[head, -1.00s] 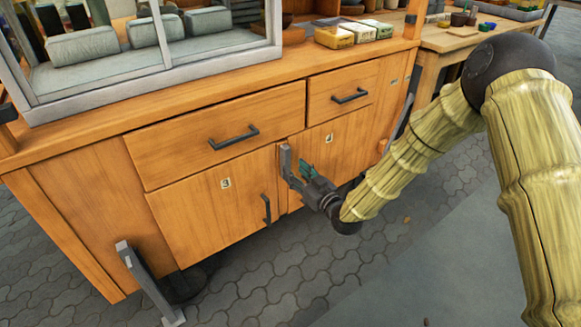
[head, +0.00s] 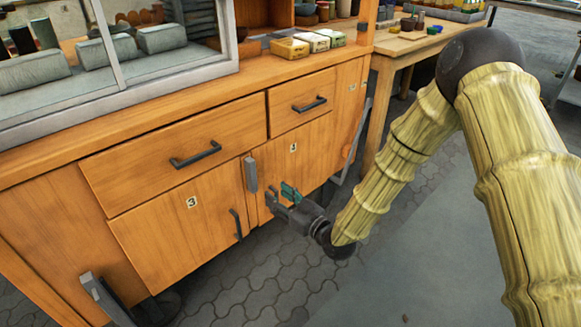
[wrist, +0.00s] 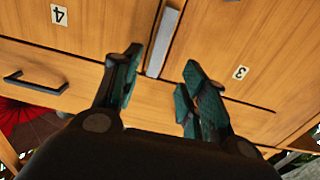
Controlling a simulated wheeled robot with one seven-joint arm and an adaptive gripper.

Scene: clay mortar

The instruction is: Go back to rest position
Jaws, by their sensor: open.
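My gripper (head: 279,200) is open and empty in front of the lower doors of a wooden cabinet (head: 60,200). In the wrist view its two green-padded fingers (wrist: 160,95) stand apart with nothing between them. Beyond them is the cabinet front, seen upside down, with door labels 3 (wrist: 240,72) and 4 (wrist: 59,14). A grey vertical bar (head: 250,174) sits on the seam between doors 3 and 4. In the head view the gripper is just right of and below this bar, apart from it.
Cabinet doors and drawers are closed, with dark handles such as door 3's (head: 236,224). A glass display case (head: 120,75) and small boxes (head: 289,47) stand on the countertop. A wooden table (head: 410,45) is at the back right. The paved floor (head: 270,285) is clear.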

